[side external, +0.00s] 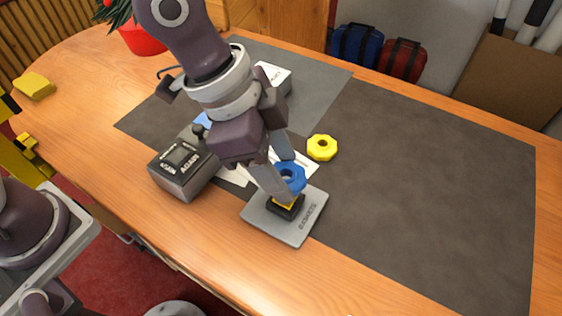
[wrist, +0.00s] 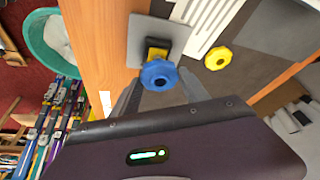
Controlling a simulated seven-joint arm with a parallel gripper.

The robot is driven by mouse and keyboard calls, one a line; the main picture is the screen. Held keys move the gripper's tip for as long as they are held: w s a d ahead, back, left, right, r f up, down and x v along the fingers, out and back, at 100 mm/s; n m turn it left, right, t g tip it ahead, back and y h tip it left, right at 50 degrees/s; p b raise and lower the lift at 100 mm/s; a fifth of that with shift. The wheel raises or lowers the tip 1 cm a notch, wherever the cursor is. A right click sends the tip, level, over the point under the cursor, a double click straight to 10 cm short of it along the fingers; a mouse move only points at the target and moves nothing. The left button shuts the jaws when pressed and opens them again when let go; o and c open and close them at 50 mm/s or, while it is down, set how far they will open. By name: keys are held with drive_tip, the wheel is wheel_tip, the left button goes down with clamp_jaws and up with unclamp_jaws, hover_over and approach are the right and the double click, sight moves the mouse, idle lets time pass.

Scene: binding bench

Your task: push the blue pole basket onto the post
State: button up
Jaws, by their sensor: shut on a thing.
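The blue pole basket (side external: 291,175) is an eight-lobed ring with a central hole. My gripper (side external: 284,182) is shut on it, with a finger on either side. The basket is over the black block (side external: 287,210) on a grey plate (side external: 262,222) lettered "BASKETS". A yellow part (side external: 284,203) shows on the block, just below the basket. The basket (wrist: 159,76) also shows between my fingers (wrist: 160,84) in the wrist view, with the yellow part (wrist: 155,53) beside it. The post itself is hidden, so I cannot tell whether the ring is around it.
A yellow ring (side external: 322,148) lies on the dark mat behind the plate. A grey control box (side external: 182,165) stands left of the plate, near white sheets (side external: 236,175). The mat (side external: 430,185) to the right is clear.

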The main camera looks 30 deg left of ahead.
idle(0.4)
drive_tip(key=shift+f, duration=1.5)
drive_tip(key=shift+f, duration=0.7)
idle(0.5)
drive_tip(key=o, duration=1.7)
drive_tip(key=shift+o, duration=0.2)
drive_tip(key=shift+r, duration=0.1)
wheel_tip(320, 180, up, 11)
drive_tip(key=shift+r, duration=0.15)
